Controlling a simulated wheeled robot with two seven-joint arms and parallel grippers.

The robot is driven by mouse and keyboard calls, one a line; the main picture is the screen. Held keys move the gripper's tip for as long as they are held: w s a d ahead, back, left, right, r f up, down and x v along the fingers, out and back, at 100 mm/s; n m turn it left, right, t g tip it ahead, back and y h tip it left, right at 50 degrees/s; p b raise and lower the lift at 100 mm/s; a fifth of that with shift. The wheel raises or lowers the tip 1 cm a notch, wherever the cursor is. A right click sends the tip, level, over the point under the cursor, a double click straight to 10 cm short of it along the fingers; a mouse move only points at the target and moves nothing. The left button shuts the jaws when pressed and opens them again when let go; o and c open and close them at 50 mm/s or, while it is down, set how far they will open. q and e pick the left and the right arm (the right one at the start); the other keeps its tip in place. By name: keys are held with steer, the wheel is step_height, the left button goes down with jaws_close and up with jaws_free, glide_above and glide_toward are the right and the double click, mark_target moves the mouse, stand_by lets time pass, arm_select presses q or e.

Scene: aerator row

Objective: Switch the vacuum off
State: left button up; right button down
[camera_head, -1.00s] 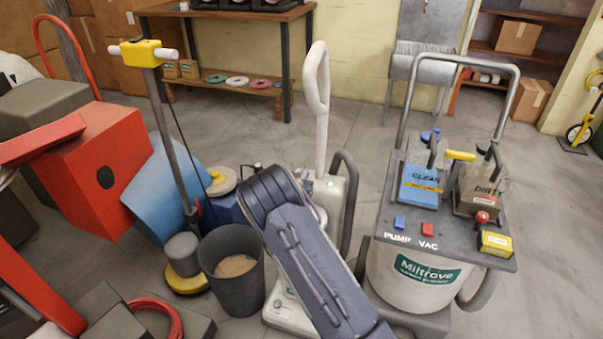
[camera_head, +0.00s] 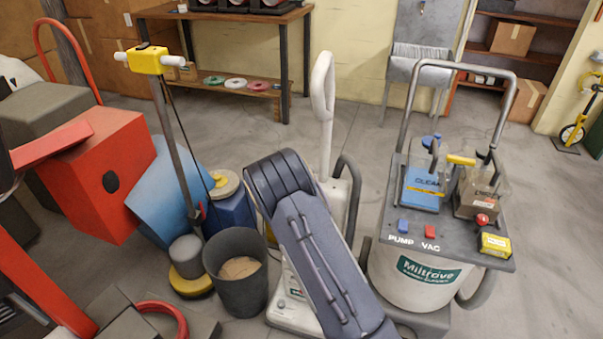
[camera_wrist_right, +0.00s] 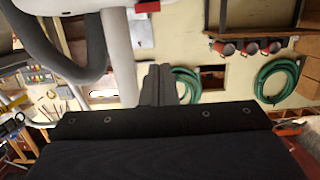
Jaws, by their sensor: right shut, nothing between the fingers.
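The grey and white Miltrove machine (camera_head: 418,272) stands at the right in the head view. Its flat top carries a small red switch (camera_head: 430,232) over the label VAC and a blue switch (camera_head: 403,226) over PUMP. Which way the red switch is tipped is too small to tell. My right gripper (camera_wrist_right: 158,82) shows in the right wrist view, its fingers together and empty. It is not visible in the head view, where my arm link covers the lower middle. I cannot tell its distance to the red switch. My left gripper is not in view.
The top also holds a CLEAN tank (camera_head: 422,188), a dark tank (camera_head: 474,200), a red knob (camera_head: 482,220) and a yellow box (camera_head: 495,244). A tall bent handle (camera_head: 412,110) rises behind. An upright white vacuum (camera_head: 325,105) and a grey bin (camera_head: 237,290) stand left.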

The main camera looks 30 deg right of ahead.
steer(key=r+v, duration=0.1)
steer(key=v, duration=0.6)
steer(key=shift+d, duration=0.3)
steer(key=shift+s+r, duration=0.15)
